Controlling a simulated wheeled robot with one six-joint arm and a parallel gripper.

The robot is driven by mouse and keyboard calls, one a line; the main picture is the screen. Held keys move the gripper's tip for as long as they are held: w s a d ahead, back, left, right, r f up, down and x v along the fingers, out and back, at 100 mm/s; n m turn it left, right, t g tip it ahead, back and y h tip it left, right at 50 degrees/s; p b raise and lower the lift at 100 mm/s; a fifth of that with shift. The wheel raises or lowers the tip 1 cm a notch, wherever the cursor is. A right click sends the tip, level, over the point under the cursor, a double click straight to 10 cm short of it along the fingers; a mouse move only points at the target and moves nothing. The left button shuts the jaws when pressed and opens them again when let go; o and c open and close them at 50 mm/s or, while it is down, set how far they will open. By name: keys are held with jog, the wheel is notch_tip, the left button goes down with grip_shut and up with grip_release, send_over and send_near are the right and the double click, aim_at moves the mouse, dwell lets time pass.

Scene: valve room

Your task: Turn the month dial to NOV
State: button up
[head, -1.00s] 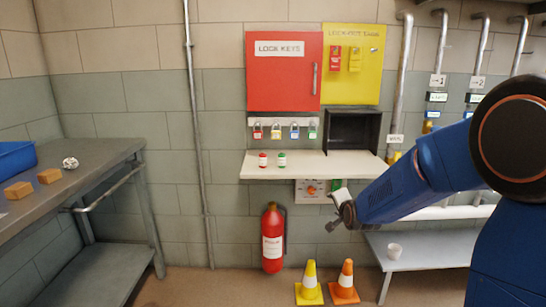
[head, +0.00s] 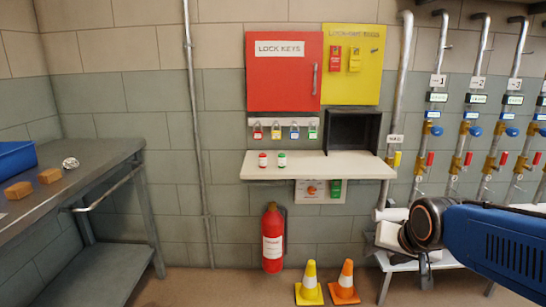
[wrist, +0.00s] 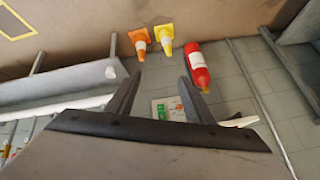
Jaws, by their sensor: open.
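No dial with readable month letters shows in either view. A small white panel (head: 320,191) with a round orange knob (head: 311,190) and a green part hangs under the shelf; its lettering is too small to read. This panel also shows in the wrist view (wrist: 167,110), beyond and between my fingers. My gripper (wrist: 155,82) is open and empty, with two dark fingers apart. In the head view my gripper (head: 425,272) is low at the right, in front of the white bench, partly hidden by my wrist.
A cream shelf (head: 310,170) juts from the wall and holds two small bottles. A red extinguisher (head: 272,240) and yellow (head: 309,284) and orange cones (head: 345,283) stand below. Valve pipes (head: 425,130) line the right wall. A grey workbench (head: 95,165) is at left.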

jog(key=s+d+f+n+g, duration=0.1)
jog(key=s+n+g, duration=0.1)
jog(key=s, duration=1.4)
jog(key=shift+d+f+n+g, duration=0.3)
jog(key=shift+f+n, duration=0.1)
jog(key=shift+n, duration=0.4)
